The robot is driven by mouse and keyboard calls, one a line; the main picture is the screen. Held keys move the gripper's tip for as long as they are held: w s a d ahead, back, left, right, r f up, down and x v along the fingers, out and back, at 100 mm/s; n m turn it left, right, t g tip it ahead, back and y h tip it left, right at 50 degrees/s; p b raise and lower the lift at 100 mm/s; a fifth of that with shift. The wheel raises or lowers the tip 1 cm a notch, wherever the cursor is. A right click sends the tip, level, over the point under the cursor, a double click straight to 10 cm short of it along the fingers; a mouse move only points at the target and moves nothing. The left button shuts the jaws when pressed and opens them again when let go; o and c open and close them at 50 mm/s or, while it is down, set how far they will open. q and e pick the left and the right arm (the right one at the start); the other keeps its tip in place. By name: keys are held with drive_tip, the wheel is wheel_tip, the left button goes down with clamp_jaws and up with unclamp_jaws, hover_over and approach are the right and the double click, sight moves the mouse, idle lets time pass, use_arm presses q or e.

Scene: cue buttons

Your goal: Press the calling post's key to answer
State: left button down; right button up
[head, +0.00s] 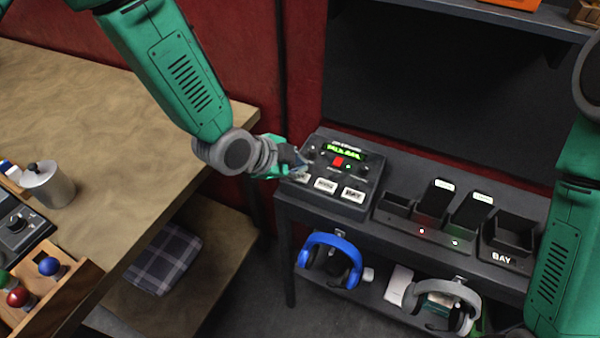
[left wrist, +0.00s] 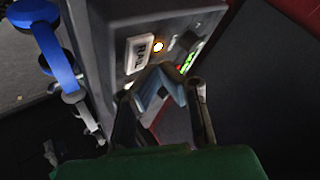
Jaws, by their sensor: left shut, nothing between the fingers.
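The calling post is a dark console (head: 337,208) on the left end of the shelf unit, with a lit green display (head: 343,152) and a small red patch below it. Its front carries a middle white key (head: 325,185) and a right white key (head: 353,195); a left one (head: 301,178) is partly hidden by my gripper. My left gripper (head: 301,168) is shut and empty over the console's left side. Contact cannot be told. My right gripper is out of view.
Docked handsets (head: 435,196) with small red and green lights stand right of the console, then an empty bay (head: 512,233). Blue headphones (head: 333,257) and grey headphones (head: 450,292) hang below. A wooden table (head: 90,95) lies left; the dark panel stands behind.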

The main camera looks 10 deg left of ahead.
use_arm(q)
drive_tip(key=shift+r+p, duration=1.95)
drive_tip(key=shift+r, duration=0.65)
drive_tip(key=shift+f, duration=0.1)
